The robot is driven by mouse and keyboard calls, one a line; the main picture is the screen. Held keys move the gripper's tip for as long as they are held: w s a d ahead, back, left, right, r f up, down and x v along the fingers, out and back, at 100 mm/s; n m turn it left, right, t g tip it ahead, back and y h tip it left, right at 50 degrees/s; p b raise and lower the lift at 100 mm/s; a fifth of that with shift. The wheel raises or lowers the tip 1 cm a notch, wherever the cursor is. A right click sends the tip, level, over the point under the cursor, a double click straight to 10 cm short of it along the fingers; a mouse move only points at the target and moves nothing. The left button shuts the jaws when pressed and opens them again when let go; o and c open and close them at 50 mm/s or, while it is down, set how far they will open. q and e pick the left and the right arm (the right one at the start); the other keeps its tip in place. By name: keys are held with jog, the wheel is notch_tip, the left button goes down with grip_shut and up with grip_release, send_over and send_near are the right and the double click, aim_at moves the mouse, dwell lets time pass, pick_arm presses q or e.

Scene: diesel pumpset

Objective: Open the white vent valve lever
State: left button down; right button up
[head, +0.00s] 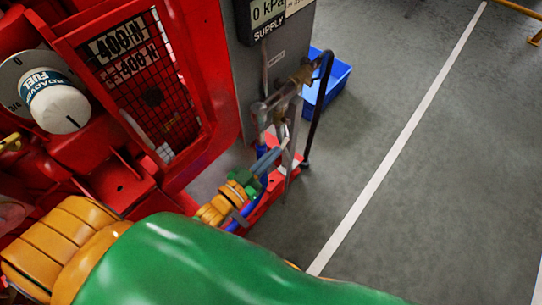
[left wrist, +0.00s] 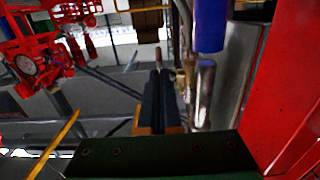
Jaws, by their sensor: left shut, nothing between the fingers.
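My left gripper (head: 272,156) is low beside the pipework at the foot of the grey supply panel. Its two dark fingers are together and empty; they also show shut in the left wrist view (left wrist: 157,82). A small pale piece (head: 283,132) on the pipework stands close to the fingertips and may be the white vent valve lever. In the left wrist view a thin upright piece (left wrist: 158,56) shows just beyond the fingertips. I cannot tell whether the fingers touch it. My right gripper is not in view.
Metal pipes with a brass fitting (head: 302,74) and a black hose (head: 319,110) stand around the gripper. The red pumpset frame (head: 210,110) is on the left. A blue bin (head: 338,80) sits behind. The floor (head: 450,170) on the right is clear.

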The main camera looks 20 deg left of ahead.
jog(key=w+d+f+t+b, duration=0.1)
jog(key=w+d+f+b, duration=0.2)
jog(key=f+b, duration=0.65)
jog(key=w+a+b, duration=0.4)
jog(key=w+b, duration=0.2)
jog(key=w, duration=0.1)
pick_arm(q)
jog(key=w+d+f+t+h+b, duration=0.1)
jog(key=w+f+t+h+b, duration=0.1)
jog(key=w+f+t+b, duration=0.2)
jog(key=shift+w+d+f+t+h+b, duration=0.35)
jog(key=shift+f+t+b, duration=0.45)
jog(key=shift+t, duration=0.8)
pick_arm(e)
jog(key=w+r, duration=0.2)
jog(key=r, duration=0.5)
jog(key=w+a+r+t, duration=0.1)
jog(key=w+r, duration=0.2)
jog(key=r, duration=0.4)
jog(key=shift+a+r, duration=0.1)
